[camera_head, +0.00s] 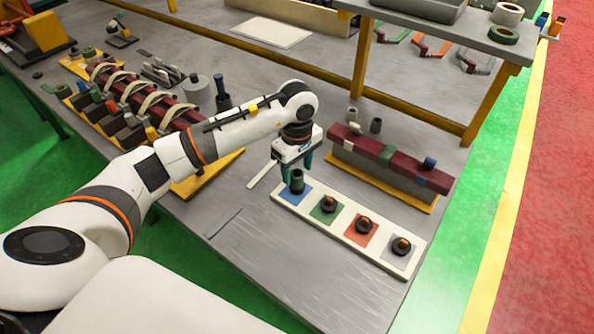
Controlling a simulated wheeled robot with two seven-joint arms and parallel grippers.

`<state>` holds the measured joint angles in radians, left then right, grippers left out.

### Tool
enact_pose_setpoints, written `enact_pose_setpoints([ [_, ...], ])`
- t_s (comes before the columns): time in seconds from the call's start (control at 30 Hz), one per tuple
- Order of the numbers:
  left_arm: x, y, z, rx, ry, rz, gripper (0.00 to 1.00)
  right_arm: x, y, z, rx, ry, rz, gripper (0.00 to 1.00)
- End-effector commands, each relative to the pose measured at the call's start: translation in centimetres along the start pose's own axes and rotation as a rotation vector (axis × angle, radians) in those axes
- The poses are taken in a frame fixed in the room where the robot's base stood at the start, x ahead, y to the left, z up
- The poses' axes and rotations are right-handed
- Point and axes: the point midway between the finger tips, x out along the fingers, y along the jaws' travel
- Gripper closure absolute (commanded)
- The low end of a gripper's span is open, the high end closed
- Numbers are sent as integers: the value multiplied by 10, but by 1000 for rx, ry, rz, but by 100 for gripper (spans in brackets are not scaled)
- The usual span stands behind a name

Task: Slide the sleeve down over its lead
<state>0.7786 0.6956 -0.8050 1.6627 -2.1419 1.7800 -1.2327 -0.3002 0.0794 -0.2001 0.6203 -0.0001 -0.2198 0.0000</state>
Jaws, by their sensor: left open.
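A pale board (345,238) on the bench carries a row of coloured squares. A dark green sleeve (297,182) stands upright at the blue square (290,197), at the board's left end. Any lead inside or under it is hidden. My left gripper (295,168) is just above the sleeve, pointing down, its teal fingers apart. The fingers are around or just above the sleeve's top; I cannot tell if they touch it. Short dark rings with orange-brown tips sit on the green square (318,214), red square (350,235) and grey square (392,262). My right gripper is out of view.
A dark red bar on a block (390,160) lies behind the board. A long dark red rack with white loops (135,92) is at the left. A shelf post (362,60) stands behind.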

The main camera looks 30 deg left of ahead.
Motion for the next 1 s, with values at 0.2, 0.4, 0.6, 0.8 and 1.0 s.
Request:
enact_pose_setpoints([
  [0.2,-45,-1,1,0,-4,-6,45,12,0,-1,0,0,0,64],
  [0.4,-83,-1,1,-2,-3,-5,45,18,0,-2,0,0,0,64],
  [0.6,-103,0,0,-1,-2,-1,45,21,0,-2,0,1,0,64],
  [0.8,-106,0,0,-1,-1,0,45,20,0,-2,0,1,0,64],
  [1.0,-106,0,0,-1,-1,0,45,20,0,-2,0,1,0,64],
])
